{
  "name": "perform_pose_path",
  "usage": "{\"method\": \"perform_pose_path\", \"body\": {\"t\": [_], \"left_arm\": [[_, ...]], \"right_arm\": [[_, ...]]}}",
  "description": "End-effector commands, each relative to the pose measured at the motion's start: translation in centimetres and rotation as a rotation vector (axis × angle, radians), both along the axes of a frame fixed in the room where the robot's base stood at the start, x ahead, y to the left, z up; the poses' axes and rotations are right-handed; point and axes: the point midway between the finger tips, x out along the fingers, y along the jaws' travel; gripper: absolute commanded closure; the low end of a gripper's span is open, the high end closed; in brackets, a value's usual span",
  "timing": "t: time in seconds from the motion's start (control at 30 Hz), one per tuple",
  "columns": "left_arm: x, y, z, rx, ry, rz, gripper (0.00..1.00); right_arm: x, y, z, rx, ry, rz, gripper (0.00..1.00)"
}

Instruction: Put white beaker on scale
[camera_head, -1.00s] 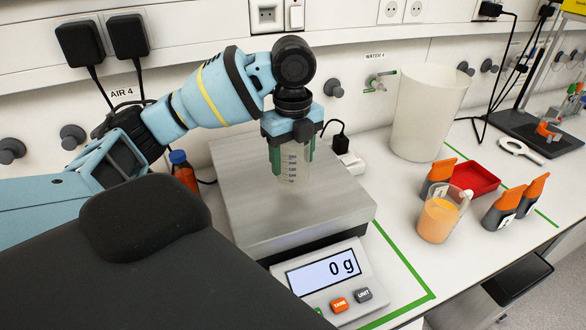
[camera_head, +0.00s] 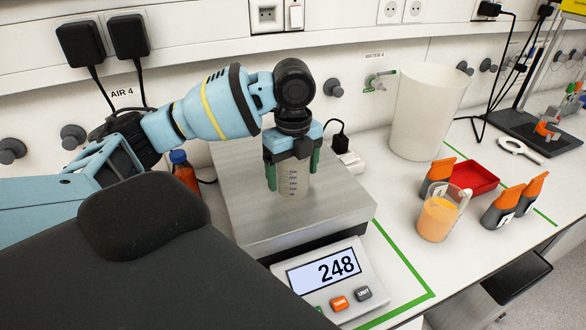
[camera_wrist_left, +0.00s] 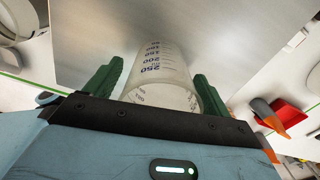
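The white beaker (camera_head: 293,180), translucent with blue volume marks, stands upright on the metal plate of the scale (camera_head: 240,190). The scale's display (camera_head: 325,270) reads 248. My left gripper (camera_head: 293,178) points down over the beaker, with its green fingers open on either side. In the head view a gap shows between the fingers and the beaker wall. In the left wrist view the beaker (camera_wrist_left: 165,70) stands between the spread fingers (camera_wrist_left: 155,95), its round rim nearest the camera. My right gripper is out of view.
Right of the scale stand a jug of orange juice (camera_head: 437,218), a red tray (camera_head: 475,178), orange-capped grey containers (camera_head: 505,205) and a large white container (camera_head: 425,110). An orange bottle with a blue cap (camera_head: 184,173) stands behind the scale's left side.

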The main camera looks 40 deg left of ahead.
Motion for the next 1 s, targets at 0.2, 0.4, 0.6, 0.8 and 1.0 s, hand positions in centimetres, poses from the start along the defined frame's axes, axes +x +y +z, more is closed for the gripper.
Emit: {"method": "perform_pose_path", "body": {"t": [0.2, 0.4, 0.6, 0.8, 1.0], "left_arm": [[0.0, 0.0, 0.0, 0.000, 0.000, 0.000, 0.18], [0.1, -0.1, 1.2, -0.002, -0.003, 0.000, 0.18], [0.1, -0.1, 4.8, -0.002, -0.005, -0.001, 0.18], [0.0, 0.0, 8.3, 0.001, -0.004, 0.000, 0.18], [0.0, 0.0, 10.3, 0.000, -0.003, 0.001, 0.18]], "right_arm": [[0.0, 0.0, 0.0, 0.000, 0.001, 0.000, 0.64], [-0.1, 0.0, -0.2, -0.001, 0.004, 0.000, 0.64], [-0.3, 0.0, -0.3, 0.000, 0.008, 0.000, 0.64], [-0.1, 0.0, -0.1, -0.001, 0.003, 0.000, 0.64], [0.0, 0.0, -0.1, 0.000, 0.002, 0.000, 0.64]]}}
